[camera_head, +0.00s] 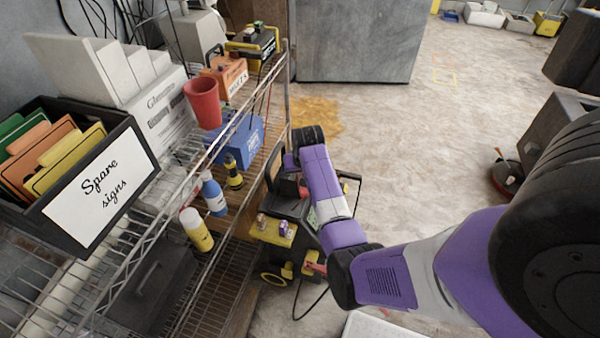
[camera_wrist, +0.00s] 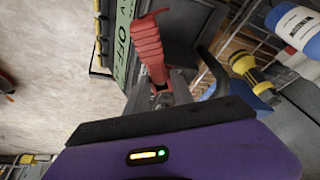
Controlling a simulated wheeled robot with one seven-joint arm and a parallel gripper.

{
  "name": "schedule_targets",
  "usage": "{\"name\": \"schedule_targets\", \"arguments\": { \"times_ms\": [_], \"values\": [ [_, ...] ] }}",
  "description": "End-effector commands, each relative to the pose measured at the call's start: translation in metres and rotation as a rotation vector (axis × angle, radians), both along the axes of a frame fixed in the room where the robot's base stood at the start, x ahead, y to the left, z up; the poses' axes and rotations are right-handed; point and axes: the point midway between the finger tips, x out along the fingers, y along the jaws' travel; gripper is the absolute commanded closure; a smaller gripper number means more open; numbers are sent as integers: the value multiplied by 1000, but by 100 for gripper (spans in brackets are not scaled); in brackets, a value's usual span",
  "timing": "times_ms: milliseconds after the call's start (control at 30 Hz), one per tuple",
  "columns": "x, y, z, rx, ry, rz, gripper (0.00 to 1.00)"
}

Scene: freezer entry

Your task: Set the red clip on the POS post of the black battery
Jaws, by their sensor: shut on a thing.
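My gripper (camera_wrist: 160,92) is shut on the red clip (camera_wrist: 148,45) in the wrist view. The clip's ribbed red handles point away from my gripper, and its jaw end is between the fingers. In the head view my fingers are mostly hidden by my purple and white arm, but a bit of red shows beside it. I cannot read POS or NEG marks. A second red-handled piece (camera_head: 315,267) sits lower, near a cable.
A wire shelf rack (camera_head: 165,215) stands close on the left, with a blue bottle (camera_head: 213,192), a yellow flashlight (camera_head: 233,172), a red cup (camera_head: 203,103) and a sign box (camera_head: 98,185). A black cable (camera_head: 318,300) hangs low. Open floor (camera_head: 420,110) lies beyond and right.

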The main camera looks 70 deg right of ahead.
Motion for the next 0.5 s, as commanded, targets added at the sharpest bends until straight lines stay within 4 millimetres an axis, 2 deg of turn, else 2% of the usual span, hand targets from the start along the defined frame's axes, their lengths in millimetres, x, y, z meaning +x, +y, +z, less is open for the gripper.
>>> {"name": "schedule_targets", "arguments": {
  "times_ms": [300, 333, 433, 500],
  "values": [
    [0, 0, -7, 0, 0, 0, 100],
    [0, 0, -6, -1, -1, 0, 65],
    [0, 0, -6, 0, 0, 0, 46],
    [0, 0, -6, 0, 0, 0, 46]
  ]
}}
